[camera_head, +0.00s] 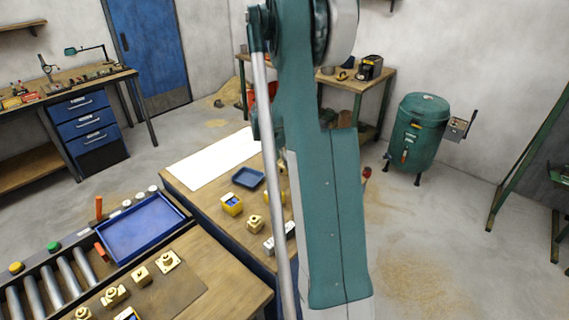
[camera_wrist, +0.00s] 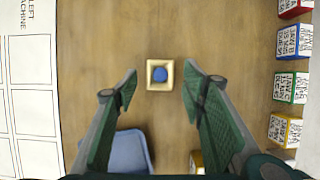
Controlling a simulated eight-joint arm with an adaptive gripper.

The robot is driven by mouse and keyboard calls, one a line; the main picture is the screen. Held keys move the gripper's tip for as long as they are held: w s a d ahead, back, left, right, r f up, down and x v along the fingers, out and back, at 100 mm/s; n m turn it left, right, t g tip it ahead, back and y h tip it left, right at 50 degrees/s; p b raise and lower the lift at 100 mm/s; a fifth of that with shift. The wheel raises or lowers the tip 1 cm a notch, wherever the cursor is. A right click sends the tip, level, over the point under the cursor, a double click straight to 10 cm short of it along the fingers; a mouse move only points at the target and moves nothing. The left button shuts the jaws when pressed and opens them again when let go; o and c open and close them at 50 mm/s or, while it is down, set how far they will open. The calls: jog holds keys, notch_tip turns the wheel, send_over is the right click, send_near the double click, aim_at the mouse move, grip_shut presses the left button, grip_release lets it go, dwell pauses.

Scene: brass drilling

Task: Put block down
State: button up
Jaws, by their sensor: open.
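In the wrist view a square brass-coloured block (camera_wrist: 151,84) with a blue centre sits on the wooden table (camera_wrist: 215,40). My gripper (camera_wrist: 160,78) is open, with one green finger on each side of the block and a clear gap on both sides. Neither finger touches it. I cannot tell how high the fingertips are above the table. In the head view my arm covers part of the table, and my gripper is not visible there. A yellow block with a blue top (camera_head: 232,204) and a brass block (camera_head: 255,224) stand left of my arm.
A small blue tray (camera_wrist: 128,155) lies close to the left finger; the head view shows it too (camera_head: 248,177). A white sheet (camera_wrist: 30,70) lies at left. Several labelled coloured blocks (camera_wrist: 291,87) line the right. A conveyor (camera_head: 55,282) with a large blue tray stands at lower left.

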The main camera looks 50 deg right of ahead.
jog(key=v, duration=0.8)
jog(key=shift+p, duration=0.3)
dwell(0.3)
jog(key=shift+a, duration=0.1)
jog(key=s+a+r+m+t, duration=0.1)
jog(key=s+a+r+m, duration=0.3)
jog(key=a, duration=0.7)
jog(key=a+r+m+t+y, duration=0.1)
jog(key=a+r+m+t, duration=0.1)
jog(key=a+r, duration=0.6)
jog(key=s+a+r+m+t, duration=0.1)
jog(key=s+a+r+m, duration=0.15)
jog(key=a, duration=1.05)
jog(key=s+a+f+m+t+y, duration=0.1)
jog(key=s+a+m, duration=0.3)
jog(key=s+a, duration=0.5)
jog(key=s+a+m+t+y, duration=0.2)
jog(key=s+a+m, duration=0.3)
jog(key=a, duration=0.8)
jog(key=shift+s+f, duration=0.35)
jog(key=shift+s, duration=1.5)
